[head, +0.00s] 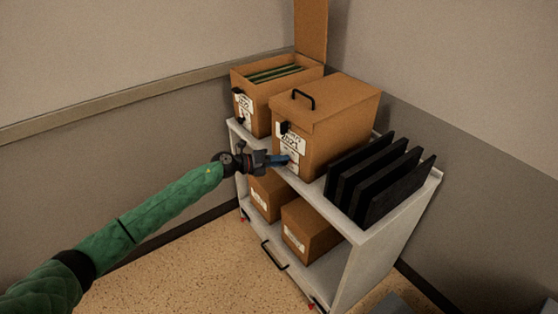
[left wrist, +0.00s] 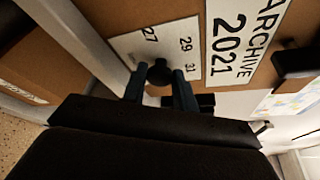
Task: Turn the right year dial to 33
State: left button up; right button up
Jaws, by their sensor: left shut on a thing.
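The right box (head: 330,115) is a closed brown cardboard box labelled ARCHIVE 2021 on the upper shelf. Its white dial plate (left wrist: 190,50) shows 27, 29 and 31 in the left wrist view; other numbers are hidden or not legible. The black year dial knob (left wrist: 160,73) sits between the fingers of my left gripper (left wrist: 160,88). My left gripper also shows in the head view (head: 284,160), at the lower front of this box, shut on the knob. I cannot read the dial's setting. My right gripper is out of view.
An open box with green files (head: 250,98) stands to the left on the same white shelf unit (head: 372,262). Several black upright panels (head: 388,180) stand to the right. Two smaller boxes sit on the lower shelf, including one brown box (head: 318,222). The speckled floor is clear on the left.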

pick_arm(q)
jog(key=shift+f, duration=0.15)
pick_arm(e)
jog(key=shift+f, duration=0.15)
pick_arm(q)
jog(key=o, duration=1)
jog(key=shift+c, duration=0.2)
jog(key=b+v, duration=0.1)
jog(key=v, duration=0.6)
jog(key=shift+a, duration=0.3)
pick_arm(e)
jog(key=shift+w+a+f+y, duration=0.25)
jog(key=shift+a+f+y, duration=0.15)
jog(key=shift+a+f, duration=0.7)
pick_arm(q)
jog(key=shift+s, duration=0.1)
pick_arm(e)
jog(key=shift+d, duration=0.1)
